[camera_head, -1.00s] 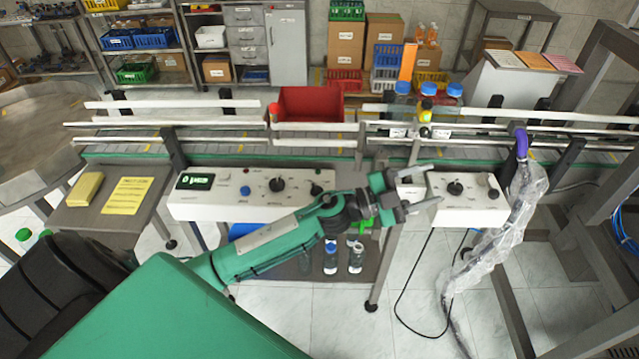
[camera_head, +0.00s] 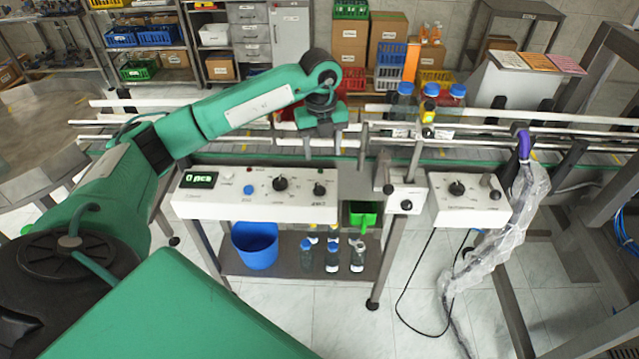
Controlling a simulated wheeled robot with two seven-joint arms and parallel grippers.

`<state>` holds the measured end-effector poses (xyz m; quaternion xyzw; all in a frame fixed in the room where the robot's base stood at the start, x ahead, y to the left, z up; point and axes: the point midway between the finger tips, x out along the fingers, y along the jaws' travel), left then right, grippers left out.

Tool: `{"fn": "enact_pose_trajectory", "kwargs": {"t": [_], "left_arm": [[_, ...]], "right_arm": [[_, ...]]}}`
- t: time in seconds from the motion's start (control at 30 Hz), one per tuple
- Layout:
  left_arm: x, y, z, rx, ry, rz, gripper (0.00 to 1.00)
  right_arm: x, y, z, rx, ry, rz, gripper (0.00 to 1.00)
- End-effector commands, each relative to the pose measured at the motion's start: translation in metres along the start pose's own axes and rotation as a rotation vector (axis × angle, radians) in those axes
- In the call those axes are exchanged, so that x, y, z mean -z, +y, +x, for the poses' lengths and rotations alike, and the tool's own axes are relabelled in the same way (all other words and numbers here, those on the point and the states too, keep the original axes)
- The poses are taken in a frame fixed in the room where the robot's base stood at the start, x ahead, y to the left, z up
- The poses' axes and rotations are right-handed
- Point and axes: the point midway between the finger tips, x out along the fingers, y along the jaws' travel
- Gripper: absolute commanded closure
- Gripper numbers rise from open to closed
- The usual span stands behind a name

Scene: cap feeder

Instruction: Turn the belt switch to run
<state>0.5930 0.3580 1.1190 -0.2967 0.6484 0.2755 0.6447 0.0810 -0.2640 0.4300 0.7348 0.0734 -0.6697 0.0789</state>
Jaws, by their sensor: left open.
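The white control panel (camera_head: 255,207) on the front of the conveyor bears a green-lit display (camera_head: 199,180), a blue button (camera_head: 248,190), a large black knob (camera_head: 281,184) and a smaller black knob (camera_head: 319,189). A small white box (camera_head: 405,192) to its right has a black knob (camera_head: 406,205). A further white box (camera_head: 470,205) has a black knob (camera_head: 456,188). The labels are too small to read, so I cannot tell which is the belt switch. My left gripper (camera_head: 323,154) points down above the panel's right end, open and empty, apart from the knobs.
The conveyor (camera_head: 475,152) runs across behind the panel. Blue-capped bottles (camera_head: 404,97) stand on it to the right. My left arm hides part of the red bin (camera_head: 287,110). A shelf below holds a blue bucket (camera_head: 255,245) and several small bottles. A plastic-wrapped hose (camera_head: 500,225) hangs at right.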

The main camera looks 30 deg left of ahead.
Motion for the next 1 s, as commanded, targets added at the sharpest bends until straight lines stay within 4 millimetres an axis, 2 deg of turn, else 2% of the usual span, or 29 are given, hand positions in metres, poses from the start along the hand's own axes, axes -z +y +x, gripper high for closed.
{"fn": "enact_pose_trajectory", "kwargs": {"t": [0.17, 0.27, 0.7, 0.9, 1.0], "left_arm": [[-0.006, 0.007, 0.004, -0.031, -0.019, -0.021, 0.46], [-0.005, 0.008, 0.018, -0.032, -0.016, -0.020, 0.46], [-0.006, 0.009, 0.107, -0.029, -0.014, -0.017, 0.46], [-0.007, 0.009, 0.129, -0.026, -0.016, -0.017, 0.46], [-0.007, 0.009, 0.134, -0.026, -0.016, -0.016, 0.46]], "right_arm": [[0.001, -0.004, -0.005, 0.004, 0.000, 0.002, 0.50], [0.001, -0.004, -0.011, 0.005, 0.000, 0.002, 0.50], [0.004, -0.002, -0.043, 0.003, 0.000, 0.002, 0.50], [0.004, 0.001, -0.048, 0.000, -0.001, 0.001, 0.50], [0.003, 0.002, -0.049, -0.001, -0.001, 0.000, 0.50]]}}
